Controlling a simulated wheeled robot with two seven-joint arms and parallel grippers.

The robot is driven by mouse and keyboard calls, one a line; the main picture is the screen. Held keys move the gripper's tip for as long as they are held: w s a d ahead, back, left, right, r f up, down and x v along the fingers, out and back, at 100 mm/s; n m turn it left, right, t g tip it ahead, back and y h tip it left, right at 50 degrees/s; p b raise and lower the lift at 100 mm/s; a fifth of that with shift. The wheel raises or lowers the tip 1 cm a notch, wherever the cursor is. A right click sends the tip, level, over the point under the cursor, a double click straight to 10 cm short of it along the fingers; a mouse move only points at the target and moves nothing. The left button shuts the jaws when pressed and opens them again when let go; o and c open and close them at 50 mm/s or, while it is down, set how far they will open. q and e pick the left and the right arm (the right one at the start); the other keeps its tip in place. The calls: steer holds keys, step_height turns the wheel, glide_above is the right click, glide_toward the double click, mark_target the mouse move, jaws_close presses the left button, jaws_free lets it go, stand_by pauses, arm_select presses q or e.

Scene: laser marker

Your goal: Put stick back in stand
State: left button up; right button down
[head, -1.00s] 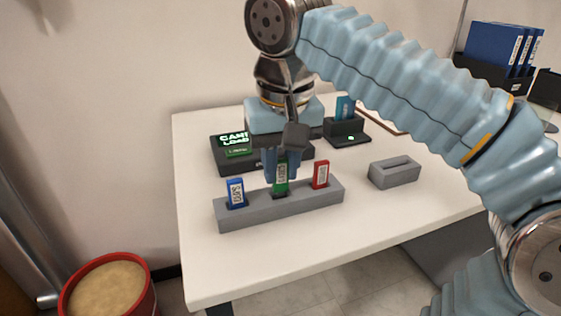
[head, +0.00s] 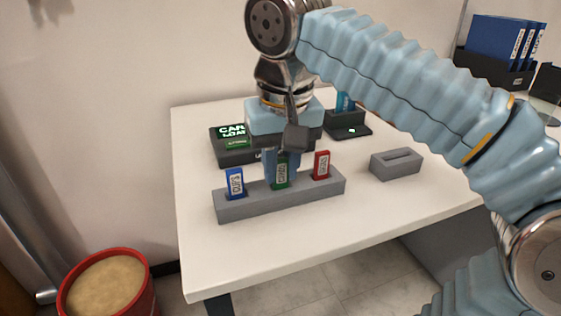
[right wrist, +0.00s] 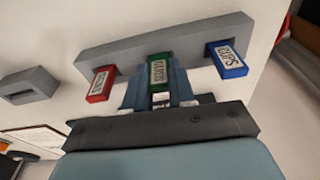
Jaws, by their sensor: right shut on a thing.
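A grey stand (head: 310,194) lies on the white table and holds a blue stick (head: 235,184) at its left, a green stick (head: 281,175) in the middle and a red stick (head: 321,165) at its right. My right gripper (head: 281,168) points down over the middle of the stand and is shut on the green stick, whose lower end meets the stand's middle place. The right wrist view also shows the green stick (right wrist: 160,71) between the fingers (right wrist: 155,85), with red (right wrist: 102,83) and blue (right wrist: 227,59) sticks on either side. My left gripper is not in view.
The laser marker (head: 234,145) with a lit green screen stands behind the stand. A dark holder with a teal card (head: 345,103) is behind right. A small grey slotted block (head: 397,163) sits right of the stand. A red bucket (head: 110,285) is on the floor.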

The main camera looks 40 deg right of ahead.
steer(key=c, duration=0.9)
jaws_free()
steer(key=shift+o, duration=0.2)
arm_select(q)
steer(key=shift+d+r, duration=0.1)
arm_select(e)
steer(key=shift+r, duration=0.1)
arm_select(q)
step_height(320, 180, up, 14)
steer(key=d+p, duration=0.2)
steer(key=p, duration=1.1)
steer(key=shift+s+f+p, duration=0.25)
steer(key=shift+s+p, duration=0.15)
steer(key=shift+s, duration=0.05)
arm_select(e)
step_height(320, 180, up, 20)
steer(key=s, duration=0.2)
steer(key=shift+a+f, duration=0.25)
steer(key=shift+a, duration=0.1)
